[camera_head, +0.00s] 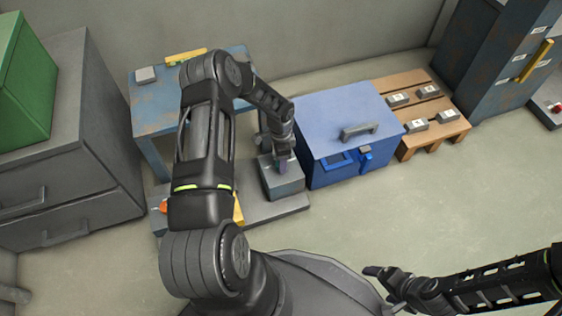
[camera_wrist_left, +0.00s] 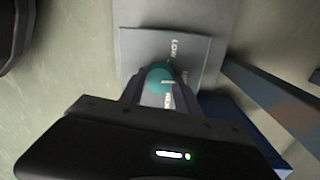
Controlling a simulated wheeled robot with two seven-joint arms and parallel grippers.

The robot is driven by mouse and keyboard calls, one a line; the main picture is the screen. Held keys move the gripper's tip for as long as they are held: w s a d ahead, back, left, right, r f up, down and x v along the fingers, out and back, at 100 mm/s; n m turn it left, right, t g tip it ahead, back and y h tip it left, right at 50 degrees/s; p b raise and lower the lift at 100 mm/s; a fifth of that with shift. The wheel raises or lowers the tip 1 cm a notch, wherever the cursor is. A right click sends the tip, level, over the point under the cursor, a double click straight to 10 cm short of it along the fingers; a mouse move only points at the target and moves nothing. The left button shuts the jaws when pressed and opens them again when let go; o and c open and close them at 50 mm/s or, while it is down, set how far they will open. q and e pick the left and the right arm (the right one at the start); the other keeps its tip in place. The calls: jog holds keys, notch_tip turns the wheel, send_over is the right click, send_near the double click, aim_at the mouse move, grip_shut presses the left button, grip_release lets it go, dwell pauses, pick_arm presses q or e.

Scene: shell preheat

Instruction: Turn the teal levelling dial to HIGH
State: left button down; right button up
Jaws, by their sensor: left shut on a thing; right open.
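The teal levelling dial (camera_wrist_left: 158,72) sits on a grey box (camera_head: 282,183) on a low grey slab. In the left wrist view, it lies between the fingers of my left gripper (camera_wrist_left: 160,84), which is shut on it. A white mark on the dial points right in that view, between a LOW label (camera_wrist_left: 175,46) and another label partly hidden by the gripper. In the head view, my left gripper (camera_head: 283,158) reaches down onto the box and hides most of the dial. My right gripper (camera_head: 385,280) is open and empty above the floor at the lower right.
A blue chest (camera_head: 345,115) with a grey handle stands just right of the box. A wooden pallet (camera_head: 425,85) with several grey blocks is beyond it. A worn blue table (camera_head: 150,115) stands behind my left arm, and grey drawers (camera_head: 75,160) at the left.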

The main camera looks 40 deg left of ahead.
pick_arm(q)
jog(key=m, duration=0.3)
jog(key=shift+m, duration=0.3)
jog(key=m, duration=0.3)
jog(key=shift+d+m+b, duration=0.1)
jog(key=shift+m+b, duration=0.2)
jog(key=shift+b, duration=0.05)
jog(key=m, duration=0.3)
jog(key=shift+m+y, duration=0.3)
jog(key=shift+m, duration=0.1)
jog(key=m, duration=0.4)
jog(key=c, duration=0.9)
grip_release()
